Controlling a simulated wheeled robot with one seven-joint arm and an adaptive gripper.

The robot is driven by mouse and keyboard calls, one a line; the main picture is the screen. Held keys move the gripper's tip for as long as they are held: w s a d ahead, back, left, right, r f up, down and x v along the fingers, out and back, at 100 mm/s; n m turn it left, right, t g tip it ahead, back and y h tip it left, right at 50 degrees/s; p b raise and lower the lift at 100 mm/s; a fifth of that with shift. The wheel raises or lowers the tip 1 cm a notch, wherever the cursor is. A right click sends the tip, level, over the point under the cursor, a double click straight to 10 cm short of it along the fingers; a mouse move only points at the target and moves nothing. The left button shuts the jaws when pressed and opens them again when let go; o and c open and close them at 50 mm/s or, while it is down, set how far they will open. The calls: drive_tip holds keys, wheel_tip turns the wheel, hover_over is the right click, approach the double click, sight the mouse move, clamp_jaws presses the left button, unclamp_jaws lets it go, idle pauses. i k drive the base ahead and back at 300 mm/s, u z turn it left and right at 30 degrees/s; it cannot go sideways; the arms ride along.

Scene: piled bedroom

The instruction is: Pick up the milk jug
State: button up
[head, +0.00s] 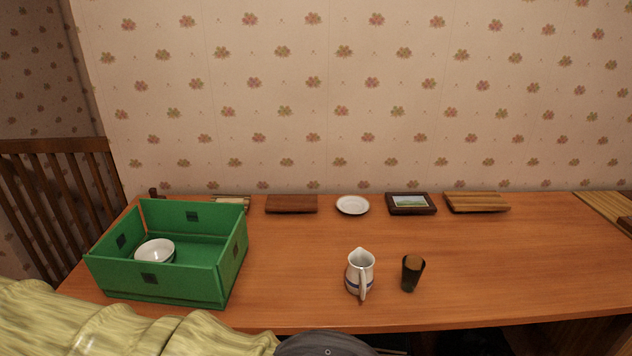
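The milk jug (353,275) is white with a blue band near its base. It stands upright on the wooden table near the front edge, with its handle toward me and its spout at the top. In the head view its opening faces up. My gripper's fingers do not show in the head view; only a dark rounded shape, which I cannot identify for sure, shows at the bottom edge below the jug.
A dark cup (412,273) stands close to the jug's right. A green crate (233,262) holding a white bowl (155,250) is at left. A saucer (352,205), a framed picture (411,203) and wooden boards (291,204) line the wall. The table right of the cup is clear.

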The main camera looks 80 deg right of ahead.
sight(358, 275)
drive_tip(key=z, duration=0.15)
drive_tip(key=i, duration=0.15)
drive_tip(key=z, duration=2.6)
